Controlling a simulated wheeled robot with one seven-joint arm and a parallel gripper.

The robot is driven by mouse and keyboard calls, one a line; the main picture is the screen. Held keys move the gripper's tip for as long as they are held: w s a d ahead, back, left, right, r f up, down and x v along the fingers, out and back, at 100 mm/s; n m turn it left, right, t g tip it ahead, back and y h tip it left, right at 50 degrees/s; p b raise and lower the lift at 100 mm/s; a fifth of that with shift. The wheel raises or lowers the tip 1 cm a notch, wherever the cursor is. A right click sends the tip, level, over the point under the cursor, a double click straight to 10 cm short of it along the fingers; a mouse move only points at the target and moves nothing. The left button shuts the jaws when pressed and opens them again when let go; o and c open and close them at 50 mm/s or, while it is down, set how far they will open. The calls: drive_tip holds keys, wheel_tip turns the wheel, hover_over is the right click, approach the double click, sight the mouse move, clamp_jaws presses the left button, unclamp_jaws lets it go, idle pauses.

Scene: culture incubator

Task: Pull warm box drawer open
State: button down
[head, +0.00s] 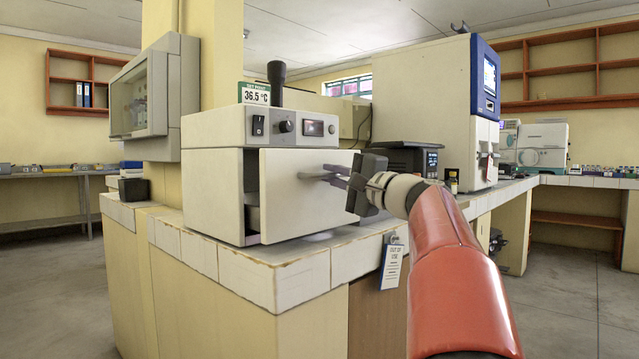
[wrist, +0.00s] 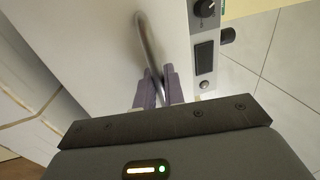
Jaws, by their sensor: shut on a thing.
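The warm box (head: 215,180) is a pale box on the corner of the tiled counter, with a switch, a knob and a small display on its upper panel. Its drawer front (head: 290,205) stands out from the body, with a dark gap on its left side, so the drawer is partly open. My gripper (head: 330,178) reaches in from the right and is shut on the drawer's metal bar handle (head: 308,176). In the wrist view the fingers (wrist: 152,92) close around the bar handle (wrist: 148,45). The drawer's inside is mostly hidden.
The tiled counter edge (head: 285,275) runs just below the drawer, with a hanging tag (head: 391,265). A black device (head: 408,158) and a large white analyser (head: 425,100) stand behind my arm. A sign reading 36.5 °C (head: 255,93) sits on the box.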

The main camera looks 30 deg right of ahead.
drive_tip(key=r+b+v, duration=0.1)
drive_tip(key=v, duration=0.8)
drive_tip(key=shift+s+r+b, duration=0.3)
drive_tip(key=shift+b, duration=0.1)
drive_tip(key=c, duration=1.6)
unclamp_jaws()
drive_tip(key=shift+c, duration=0.2)
drive_tip(key=v, duration=0.8)
